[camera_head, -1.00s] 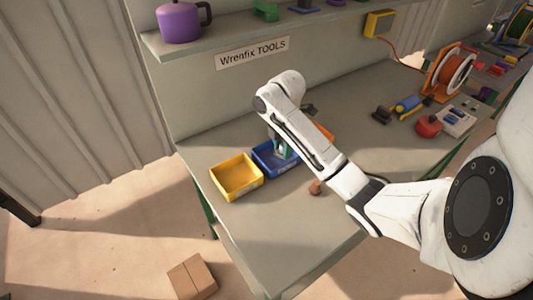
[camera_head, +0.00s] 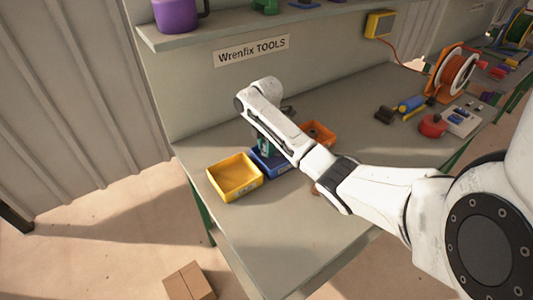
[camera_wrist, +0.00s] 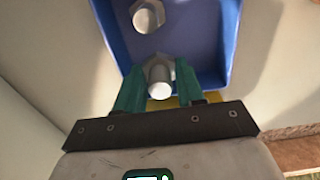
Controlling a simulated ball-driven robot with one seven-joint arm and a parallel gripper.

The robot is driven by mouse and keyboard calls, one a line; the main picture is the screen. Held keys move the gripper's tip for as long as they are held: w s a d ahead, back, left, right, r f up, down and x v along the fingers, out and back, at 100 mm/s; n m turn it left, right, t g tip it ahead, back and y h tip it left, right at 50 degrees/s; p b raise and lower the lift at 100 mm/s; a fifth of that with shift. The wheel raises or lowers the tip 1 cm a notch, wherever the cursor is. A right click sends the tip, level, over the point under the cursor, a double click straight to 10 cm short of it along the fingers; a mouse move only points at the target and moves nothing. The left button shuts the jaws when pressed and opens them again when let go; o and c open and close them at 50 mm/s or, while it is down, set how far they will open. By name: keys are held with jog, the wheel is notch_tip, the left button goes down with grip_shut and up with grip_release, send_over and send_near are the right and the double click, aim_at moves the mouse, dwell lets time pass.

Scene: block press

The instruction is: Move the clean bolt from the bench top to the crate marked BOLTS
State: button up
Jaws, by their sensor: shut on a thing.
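My gripper (camera_wrist: 160,75) has green fingers, shut on a silvery hex-headed bolt (camera_wrist: 160,88). In the wrist view the held bolt overlaps the edge of the blue crate (camera_wrist: 224,48); its height above the crate is unclear. Another grey bolt (camera_wrist: 148,16) lies in that crate. In the head view the blue crate (camera_head: 279,171) stands on the bench top (camera_head: 270,225), and my gripper (camera_head: 265,147) is over it, partly hidden by my arm. No crate marking can be read.
A yellow crate (camera_head: 234,178) stands left of the blue one, an orange crate (camera_head: 320,131) right. A small brown object (camera_head: 315,190) is mostly hidden by my arm. A red object (camera_head: 432,125) and a cable reel (camera_head: 457,72) are farther right. The front bench is clear.

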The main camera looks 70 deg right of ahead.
jog(key=shift+f+p, duration=0.4)
jog(key=shift+f, duration=1.15)
jog(key=shift+f, duration=0.1)
jog(key=o, duration=0.8)
notch_tip(320, 180, up, 12)
jog(key=shift+r, duration=0.15)
